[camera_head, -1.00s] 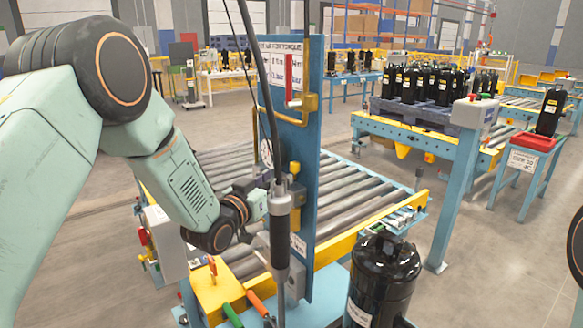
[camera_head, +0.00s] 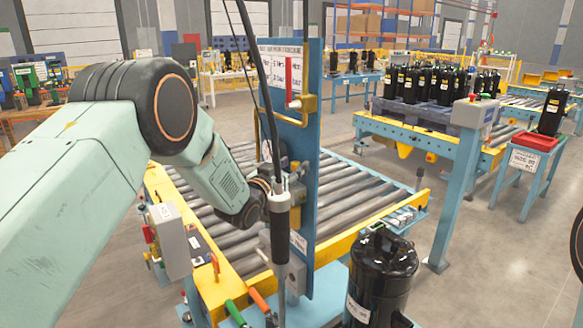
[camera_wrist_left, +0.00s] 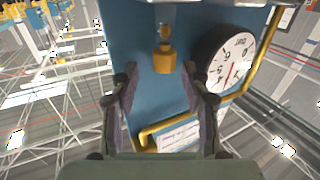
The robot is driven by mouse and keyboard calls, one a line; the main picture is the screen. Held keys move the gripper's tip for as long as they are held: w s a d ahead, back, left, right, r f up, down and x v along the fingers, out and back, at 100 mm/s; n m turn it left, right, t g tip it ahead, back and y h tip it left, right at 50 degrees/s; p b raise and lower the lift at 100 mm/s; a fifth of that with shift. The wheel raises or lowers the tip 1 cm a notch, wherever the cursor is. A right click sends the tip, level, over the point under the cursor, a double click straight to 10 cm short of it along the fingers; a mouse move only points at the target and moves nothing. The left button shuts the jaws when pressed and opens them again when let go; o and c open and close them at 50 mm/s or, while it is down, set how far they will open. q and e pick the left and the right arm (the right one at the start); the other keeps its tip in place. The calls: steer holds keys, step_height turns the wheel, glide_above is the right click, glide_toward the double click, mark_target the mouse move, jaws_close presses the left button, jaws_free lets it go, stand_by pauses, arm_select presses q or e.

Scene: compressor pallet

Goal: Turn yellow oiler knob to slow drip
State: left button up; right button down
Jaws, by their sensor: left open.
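The yellow oiler knob (camera_wrist_left: 164,60) is in the left wrist view, on the blue panel, below a small clear part in that picture. My left gripper (camera_wrist_left: 161,88) is open, with its two dark fingers pointing at the panel on either side of the knob's line. The knob appears just beyond the fingertips, and I see no contact. In the head view the left arm reaches the blue panel (camera_head: 316,100), and its gripper is largely hidden behind a hanging dark tool.
A round gauge (camera_wrist_left: 232,60) and a yellow pipe (camera_wrist_left: 150,136) sit close to the fingers. A hanging tool (camera_head: 280,225) with its cable is in front of the panel. A roller conveyor (camera_head: 350,185) lies behind, and a black compressor (camera_head: 378,285) stands at front right.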

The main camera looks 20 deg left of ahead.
arm_select(q)
steer(key=shift+w+a+f, duration=0.35)
steer(key=shift+w+f, duration=0.05)
steer(key=c, duration=0.4)
steer(key=shift+c, duration=0.6)
steer(key=shift+s+d+r, duration=0.15)
steer(key=shift+d+r, duration=0.05)
steer(key=c, duration=0.3)
steer(key=shift+c, duration=0.7)
steer(key=shift+a, duration=0.15)
jaws_close()
arm_select(e)
steer(key=shift+w+a, duration=0.2)
arm_select(q)
steer(key=shift+r+h, duration=0.1)
steer(key=shift+h, duration=0.2)
arm_select(e)
steer(key=shift+d+f, duration=0.1)
steer(key=shift+f, duration=0.05)
